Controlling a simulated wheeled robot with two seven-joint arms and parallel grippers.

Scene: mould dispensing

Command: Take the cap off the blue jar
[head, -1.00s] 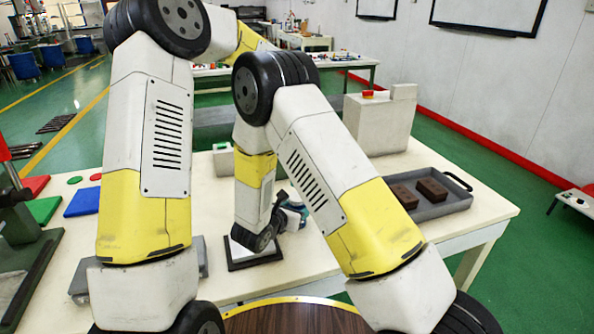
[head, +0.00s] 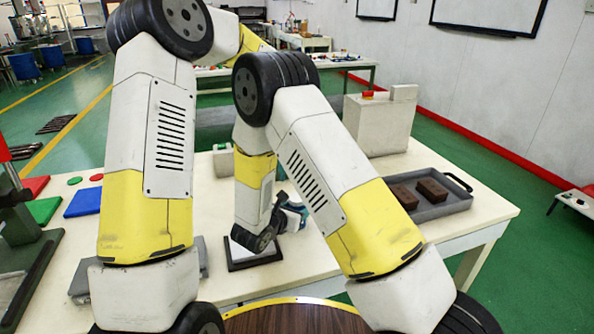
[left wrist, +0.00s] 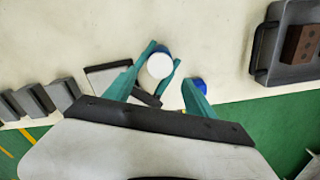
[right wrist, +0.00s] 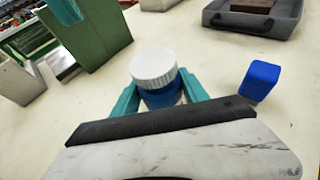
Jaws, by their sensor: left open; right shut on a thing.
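The jar (right wrist: 160,97) has a blue body and a ribbed white cap (right wrist: 153,67), which is on it. In the right wrist view it stands upright between the teal fingers of my right gripper (right wrist: 160,95), which is shut on its body. That gripper (head: 293,214) is small in the head view, partly behind an arm. In the left wrist view the round white cap (left wrist: 160,65) shows from above, beyond the open, empty fingers of my left gripper (left wrist: 163,80). The left gripper's fingers are hidden in the head view.
A black-edged pad (head: 250,262) lies near the table's front edge. A grey tray (head: 455,200) with two brown blocks stands at the right. A blue block (right wrist: 260,79) stands beside the jar. A pale box (head: 380,125) is at the back. Blue (head: 83,201) and green squares lie left.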

